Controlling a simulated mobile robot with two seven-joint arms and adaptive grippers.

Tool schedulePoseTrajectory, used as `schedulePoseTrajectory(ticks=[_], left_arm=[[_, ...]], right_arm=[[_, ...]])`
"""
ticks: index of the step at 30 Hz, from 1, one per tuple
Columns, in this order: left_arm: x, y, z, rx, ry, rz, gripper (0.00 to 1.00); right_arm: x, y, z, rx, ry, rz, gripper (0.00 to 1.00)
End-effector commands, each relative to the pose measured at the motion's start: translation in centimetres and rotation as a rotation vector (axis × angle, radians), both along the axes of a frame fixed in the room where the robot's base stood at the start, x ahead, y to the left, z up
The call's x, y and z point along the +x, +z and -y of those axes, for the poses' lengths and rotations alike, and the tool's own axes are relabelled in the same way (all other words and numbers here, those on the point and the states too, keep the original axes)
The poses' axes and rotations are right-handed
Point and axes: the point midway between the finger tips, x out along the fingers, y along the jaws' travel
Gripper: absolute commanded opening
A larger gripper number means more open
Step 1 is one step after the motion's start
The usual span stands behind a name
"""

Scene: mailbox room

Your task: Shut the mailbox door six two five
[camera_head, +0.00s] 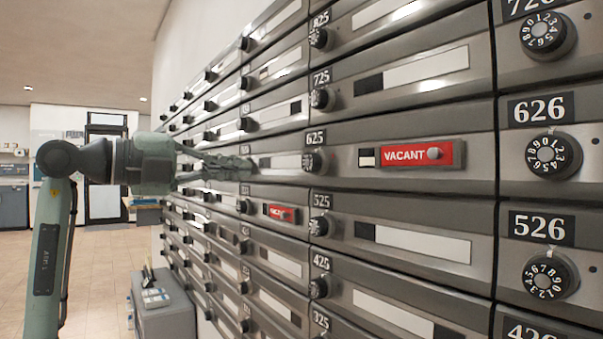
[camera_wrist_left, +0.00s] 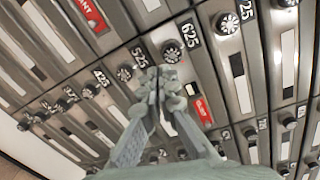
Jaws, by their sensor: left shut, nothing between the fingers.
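The mailbox door 625 (camera_head: 461,179) is a grey metal front with a red VACANT plate (camera_head: 418,154). Its black dial (camera_head: 313,162) and number label (camera_head: 316,138) are at its left end. The door looks level with its neighbours, and I see no clear gap around it. My left gripper (camera_head: 247,167) is shut and empty, to the left of the dial and in front of the mailbox wall. My right gripper is not in view.
Mailbox door 626 (camera_head: 590,139) is to the right, and door 525 (camera_head: 412,271) is below. A second red plate (camera_head: 281,212) is on a door lower left. A grey cabinet (camera_head: 165,307) stands on the floor by the wall. Open floor (camera_head: 100,270) lies to the left.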

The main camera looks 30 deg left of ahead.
Motion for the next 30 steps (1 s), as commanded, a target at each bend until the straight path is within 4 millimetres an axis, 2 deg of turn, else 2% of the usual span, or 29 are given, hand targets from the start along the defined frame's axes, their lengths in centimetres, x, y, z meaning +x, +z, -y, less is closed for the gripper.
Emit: schedulePoseTrajectory(ticks=[1,4,10,24,30], left_arm=[[-0.4,-0.5,-0.4,-0.091,0.015,-0.018,0.00],[-1.0,-1.0,-1.1,-0.215,0.039,-0.043,0.00],[-0.1,-1.0,-1.0,-0.267,0.046,-0.054,0.00],[8.9,-0.9,2.1,-0.264,0.044,-0.054,0.00],[11.2,-1.0,2.9,-0.262,0.046,-0.052,0.00]], right_arm=[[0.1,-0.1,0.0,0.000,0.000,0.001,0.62],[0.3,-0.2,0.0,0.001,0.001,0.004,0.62],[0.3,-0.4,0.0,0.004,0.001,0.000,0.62],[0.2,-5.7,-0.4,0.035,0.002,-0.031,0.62],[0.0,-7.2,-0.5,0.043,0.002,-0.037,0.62]])
